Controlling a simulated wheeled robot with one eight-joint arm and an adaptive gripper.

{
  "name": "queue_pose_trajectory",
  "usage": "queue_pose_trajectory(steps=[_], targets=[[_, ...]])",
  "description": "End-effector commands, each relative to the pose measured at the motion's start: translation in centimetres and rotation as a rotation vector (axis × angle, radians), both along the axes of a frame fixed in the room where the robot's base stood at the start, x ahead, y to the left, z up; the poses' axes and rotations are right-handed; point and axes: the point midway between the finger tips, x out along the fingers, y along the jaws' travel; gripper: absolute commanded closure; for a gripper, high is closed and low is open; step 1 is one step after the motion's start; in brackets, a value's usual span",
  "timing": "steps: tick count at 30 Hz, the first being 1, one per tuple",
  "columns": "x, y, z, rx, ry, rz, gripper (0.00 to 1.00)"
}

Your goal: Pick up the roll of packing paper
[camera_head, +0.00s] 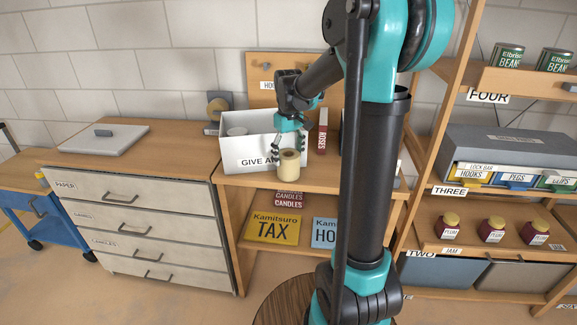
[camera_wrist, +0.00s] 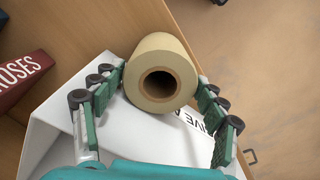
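The roll of packing paper (camera_head: 289,167) is a tan roll with a dark hollow core. It stands upright near the front edge of the wooden bench, before the white box. In the wrist view the roll (camera_wrist: 160,72) shows end-on, between my fingertips. My gripper (camera_head: 289,143) points down over the roll, with its fingers spread to either side of the upper end. In the wrist view my gripper (camera_wrist: 162,78) has a finger close by each side of the roll. Its fingers look open; any contact is hard to tell.
The white box (camera_head: 243,143), labelled "GIVE A...", stands right behind the roll. A red book (camera_head: 322,131) stands to its right. The bench top (camera_head: 240,181) has a front edge close to the roll. A drawer cabinet (camera_head: 140,225) is at left, shelves (camera_head: 490,245) at right.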

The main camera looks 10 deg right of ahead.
Motion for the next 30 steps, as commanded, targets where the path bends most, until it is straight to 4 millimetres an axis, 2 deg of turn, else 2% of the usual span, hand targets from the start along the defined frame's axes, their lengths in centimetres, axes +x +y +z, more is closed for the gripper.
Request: queue_pose_trajectory(steps=[1, 8, 20, 26, 30], targets=[[0.0, 0.0, 0.0, 0.000, 0.000, 0.000, 0.38], [0.0, 0.0, 0.0, 0.000, 0.000, 0.000, 0.66], [-0.3, 0.1, 0.6, 0.000, 0.000, 0.000, 0.66], [-0.4, 0.1, 2.8, 0.000, 0.000, 0.000, 0.66], [-0.4, 0.1, 5.0, 0.000, 0.000, 0.000, 0.66]])
